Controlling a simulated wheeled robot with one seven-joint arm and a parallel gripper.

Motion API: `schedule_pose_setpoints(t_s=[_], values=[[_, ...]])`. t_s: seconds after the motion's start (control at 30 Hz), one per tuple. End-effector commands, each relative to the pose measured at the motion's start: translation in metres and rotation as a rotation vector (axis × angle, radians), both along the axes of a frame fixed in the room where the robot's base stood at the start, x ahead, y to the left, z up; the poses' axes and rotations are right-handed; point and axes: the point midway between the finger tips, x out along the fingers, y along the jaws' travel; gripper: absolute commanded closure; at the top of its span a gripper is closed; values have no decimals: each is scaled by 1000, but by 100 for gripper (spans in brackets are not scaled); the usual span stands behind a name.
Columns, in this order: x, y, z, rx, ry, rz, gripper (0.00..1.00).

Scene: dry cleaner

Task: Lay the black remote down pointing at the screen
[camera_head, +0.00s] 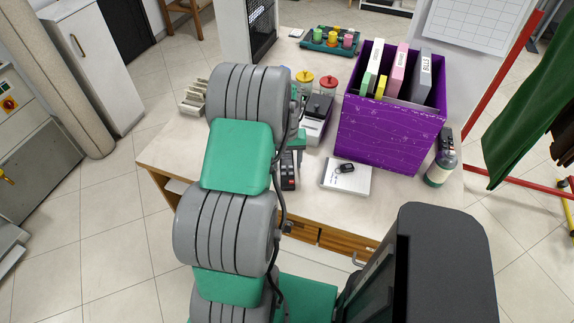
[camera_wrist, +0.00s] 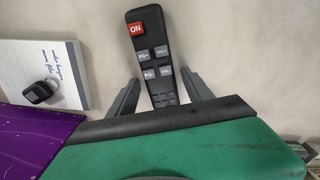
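The black remote (camera_wrist: 155,58) lies on the counter in the wrist view, with a red ON button at its top end and grey buttons below. My gripper (camera_wrist: 161,77) is open, with one finger on each side of the remote's lower part and gaps showing. The remote's lowest end is hidden behind the gripper body. In the head view the remote (camera_head: 289,172) shows partly beside my arm, which hides much of the gripper. I cannot make out for certain which thing is the screen.
A notepad (camera_head: 335,183) with a dark key fob (camera_head: 345,168) lies right of the remote. Behind are a purple file box (camera_head: 385,135), a bottle (camera_head: 441,165), a card terminal (camera_head: 316,118) and red- and yellow-lidded jars. The counter's front-left corner (camera_head: 165,150) is clear.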

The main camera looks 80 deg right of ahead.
Motion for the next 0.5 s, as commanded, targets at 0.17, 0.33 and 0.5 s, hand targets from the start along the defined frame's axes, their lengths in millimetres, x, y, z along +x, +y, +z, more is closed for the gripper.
schedule_pose_setpoints(t_s=[0.17, 0.33, 0.5], values=[[0, 0, 0, 0, 0, 0, 56], [0, 0, 0, 0, 0, 0, 70], [0, 0, 0, 0, 0, 0, 84]])
